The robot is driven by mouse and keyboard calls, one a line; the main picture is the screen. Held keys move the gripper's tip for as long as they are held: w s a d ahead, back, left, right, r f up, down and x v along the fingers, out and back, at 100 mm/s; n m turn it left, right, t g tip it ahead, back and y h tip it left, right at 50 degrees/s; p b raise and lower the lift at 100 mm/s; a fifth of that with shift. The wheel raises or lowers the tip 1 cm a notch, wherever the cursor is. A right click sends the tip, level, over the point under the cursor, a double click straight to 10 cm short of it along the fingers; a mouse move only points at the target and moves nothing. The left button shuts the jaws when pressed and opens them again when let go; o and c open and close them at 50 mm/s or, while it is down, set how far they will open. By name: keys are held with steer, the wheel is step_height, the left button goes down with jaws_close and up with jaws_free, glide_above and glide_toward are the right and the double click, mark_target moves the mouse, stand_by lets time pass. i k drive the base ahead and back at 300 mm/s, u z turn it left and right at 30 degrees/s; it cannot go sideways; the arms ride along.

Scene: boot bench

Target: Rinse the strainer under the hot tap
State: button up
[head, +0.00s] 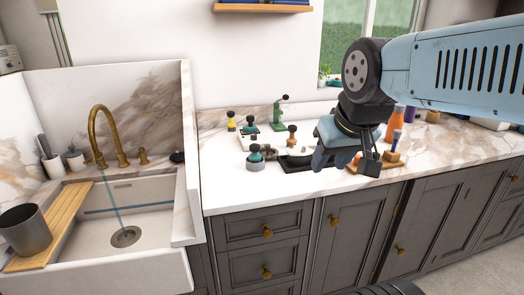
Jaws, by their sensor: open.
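The brass tap (107,128) arches over the white sink (165,212) at the left. A thin bluish stream (111,202) runs from its spout toward the round drain (126,237). I cannot pick out the strainer for certain among the small items on the counter. My gripper (346,160) is open at the right of the tap, over or in front of the marble counter (228,187). It hides part of the items behind it. I see nothing held between its fingers.
A dark grey pot (25,230) stands on a wooden board (62,222) across the sink's left side. A green lever press (279,115), a teal-topped grey item (256,159) and several small tools stand on the counter. An orange bottle (395,123) stands farther right. The counter's front left is clear.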

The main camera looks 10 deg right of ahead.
mark_target(91, 159)
steer(key=i, duration=0.85)
steer(key=u, duration=0.05)
